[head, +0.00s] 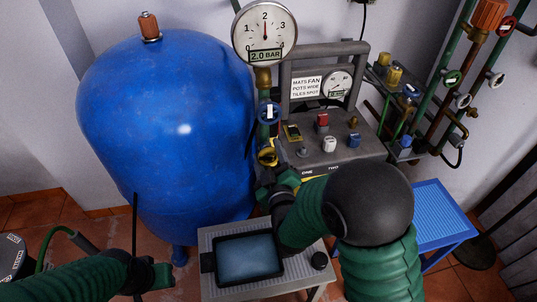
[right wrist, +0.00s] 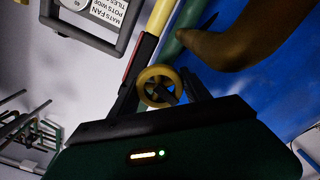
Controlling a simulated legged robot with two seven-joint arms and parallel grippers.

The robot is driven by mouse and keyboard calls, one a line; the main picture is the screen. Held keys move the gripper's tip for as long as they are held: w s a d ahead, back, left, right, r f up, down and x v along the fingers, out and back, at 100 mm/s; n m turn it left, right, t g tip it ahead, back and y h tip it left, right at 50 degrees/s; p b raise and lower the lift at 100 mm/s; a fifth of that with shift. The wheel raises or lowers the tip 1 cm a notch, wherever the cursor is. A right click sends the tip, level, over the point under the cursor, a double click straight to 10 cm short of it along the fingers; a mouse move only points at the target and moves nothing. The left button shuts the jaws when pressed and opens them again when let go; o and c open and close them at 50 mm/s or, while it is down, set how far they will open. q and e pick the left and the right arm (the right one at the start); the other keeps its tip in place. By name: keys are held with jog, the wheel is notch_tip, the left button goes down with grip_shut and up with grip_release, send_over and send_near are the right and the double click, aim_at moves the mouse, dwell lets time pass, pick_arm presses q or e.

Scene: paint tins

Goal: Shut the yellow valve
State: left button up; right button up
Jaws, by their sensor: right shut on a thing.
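The yellow valve (head: 267,157) is a small round handwheel on the pipe between the blue tank and the grey control panel. My right gripper (head: 269,173) is at it, with the arm reaching up from below. In the right wrist view the valve's spoked wheel (right wrist: 158,88) sits between the two fingers of my right gripper (right wrist: 162,92), which is shut on it. How far the valve is turned I cannot tell. My left gripper (head: 150,276) is low at the left, away from the valve; its finger opening is not clear.
A blue valve (head: 268,113) and a gauge (head: 265,32) marked 2.0 BAR are above the yellow valve. The large blue tank (head: 165,120) stands close at left. The control panel (head: 340,150) is close at right. A grey stand (head: 222,292) with a dark tablet is below.

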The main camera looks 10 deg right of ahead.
jog(key=shift+f+m, duration=0.25)
jog(key=shift+m, duration=0.05)
jog(key=shift+s+f+m+b, duration=0.1)
jog(key=shift+m+b, duration=0.35)
jog(key=shift+m, duration=0.55)
jog(key=m+b, duration=0.1)
jog(key=m, duration=0.4)
jog(key=shift+f+b, duration=0.1)
jog(key=shift+b, duration=0.3)
jog(key=m+b, duration=0.1)
jog(key=m, duration=0.2)
jog(key=shift+m, duration=0.4)
jog(key=shift+m+b, duration=0.6)
jog(key=shift+m, duration=1)
jog(key=o, duration=1.4)
jog(key=shift+r, duration=0.25)
